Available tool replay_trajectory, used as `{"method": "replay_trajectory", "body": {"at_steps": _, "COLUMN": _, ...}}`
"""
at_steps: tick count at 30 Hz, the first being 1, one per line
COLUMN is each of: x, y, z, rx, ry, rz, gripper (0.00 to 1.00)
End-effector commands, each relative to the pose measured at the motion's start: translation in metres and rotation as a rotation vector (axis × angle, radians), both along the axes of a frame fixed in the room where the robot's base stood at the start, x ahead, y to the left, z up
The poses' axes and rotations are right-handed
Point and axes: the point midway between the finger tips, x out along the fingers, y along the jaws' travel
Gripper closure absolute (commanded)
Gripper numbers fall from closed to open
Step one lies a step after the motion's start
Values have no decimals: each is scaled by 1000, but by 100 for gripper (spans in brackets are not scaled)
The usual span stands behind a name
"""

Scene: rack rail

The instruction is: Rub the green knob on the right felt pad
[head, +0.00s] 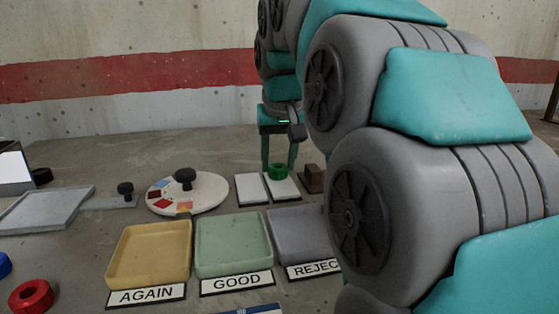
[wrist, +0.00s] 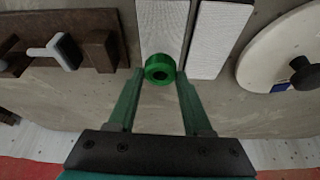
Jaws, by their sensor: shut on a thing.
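My gripper (head: 279,168) points down from above and is shut on the knob, one finger on each side, as the wrist view also shows (wrist: 159,74). The knob is at the right felt pad (head: 288,193), a pale flat strip, near the pad's far end. In the wrist view this pad (wrist: 163,28) runs under and beyond the knob. I cannot tell whether knob and pad touch. The left felt pad (head: 251,189) lies beside it, bare.
A brown block (head: 314,179) stands close right of the pads. A round white board (head: 208,200) with a black knob is left. Yellow (head: 150,254), green (head: 234,246) and grey (head: 298,234) trays lie in front. My arm hides the right side.

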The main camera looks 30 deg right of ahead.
Motion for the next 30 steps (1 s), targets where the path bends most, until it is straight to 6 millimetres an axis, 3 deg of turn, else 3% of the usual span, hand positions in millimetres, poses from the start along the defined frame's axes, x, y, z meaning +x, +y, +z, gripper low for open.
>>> {"method": "replay_trajectory", "body": {"at_steps": 6, "x": 3, "y": -1, "z": -2, "rx": 1, "ry": 2, "rz": 0, "gripper": 100}}
{"method": "replay_trajectory", "body": {"at_steps": 30, "x": -23, "y": 7, "z": -3, "rx": 2, "ry": 5, "rz": 0, "gripper": 100}}
